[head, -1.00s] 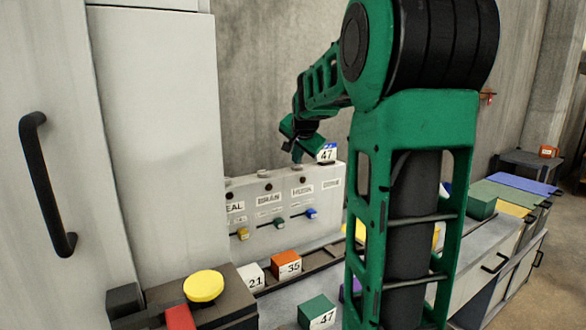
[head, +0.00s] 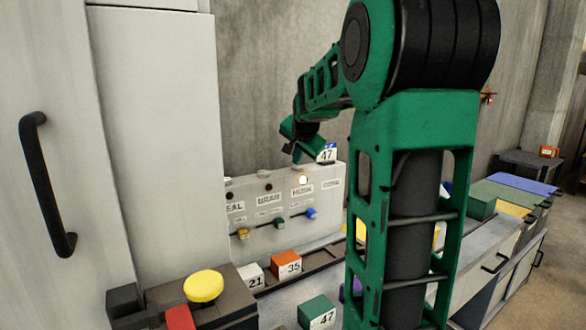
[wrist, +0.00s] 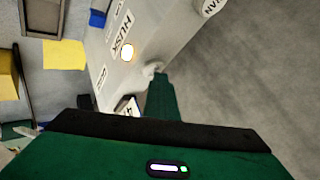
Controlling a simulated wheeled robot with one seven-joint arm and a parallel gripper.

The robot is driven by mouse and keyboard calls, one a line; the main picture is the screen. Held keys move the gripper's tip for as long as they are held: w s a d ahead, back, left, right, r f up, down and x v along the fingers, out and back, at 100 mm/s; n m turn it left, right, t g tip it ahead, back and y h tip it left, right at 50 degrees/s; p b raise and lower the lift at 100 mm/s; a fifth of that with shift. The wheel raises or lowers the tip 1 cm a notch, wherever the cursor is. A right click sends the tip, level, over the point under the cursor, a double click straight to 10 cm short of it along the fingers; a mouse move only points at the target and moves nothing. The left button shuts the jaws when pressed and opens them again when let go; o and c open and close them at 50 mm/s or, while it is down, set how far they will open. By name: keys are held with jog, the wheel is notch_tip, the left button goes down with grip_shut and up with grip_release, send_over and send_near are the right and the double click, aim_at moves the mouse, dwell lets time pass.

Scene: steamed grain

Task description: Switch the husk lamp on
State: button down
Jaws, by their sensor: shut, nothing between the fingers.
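The pale panel (head: 325,225) stands against the wall with labels including BRAN and HUSK. The husk lamp (head: 303,180), above the HUSK label (head: 302,189), glows warm white; in the wrist view the lit lamp (wrist: 127,52) sits beside the HUSK label (wrist: 123,33). The lamp over BRAN (head: 268,187) is dark. My gripper (head: 297,158) is shut and empty, pointing down at the panel's top edge above the husk lamp. In the wrist view its tip is at a small whitish knob (wrist: 152,70) on that edge; whether they touch is unclear.
A white block marked 47 (head: 327,155) with a blue top is on the panel's top, close right of my gripper. Yellow, green and blue sliders (head: 311,214) are on the panel's face. Numbered blocks, including orange 35 (head: 287,263), lie in front.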

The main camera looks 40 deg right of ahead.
aim_at(298, 168)
jog(key=shift+r, duration=3.25)
jog(key=s+a+f+n+g+y, duration=0.2)
jog(key=s+a+f, duration=0.5)
jog(key=s, duration=0.4)
jog(key=s+a+f+n+g+y, duration=0.1)
jog(key=s+a+f+n+g, duration=0.2)
jog(key=s+a+f, duration=0.4)
jog(key=s+a+f+n+g+y, duration=0.2)
jog(key=s+a+f+n, duration=0.2)
jog(key=s+a+f, duration=0.4)
jog(key=s+f, duration=0.2)
jog(key=s, duration=0.5)
jog(key=shift+s+f+n+g+y, duration=0.3)
jog(key=shift+s+n, duration=0.1)
jog(key=shift+a, duration=0.1)
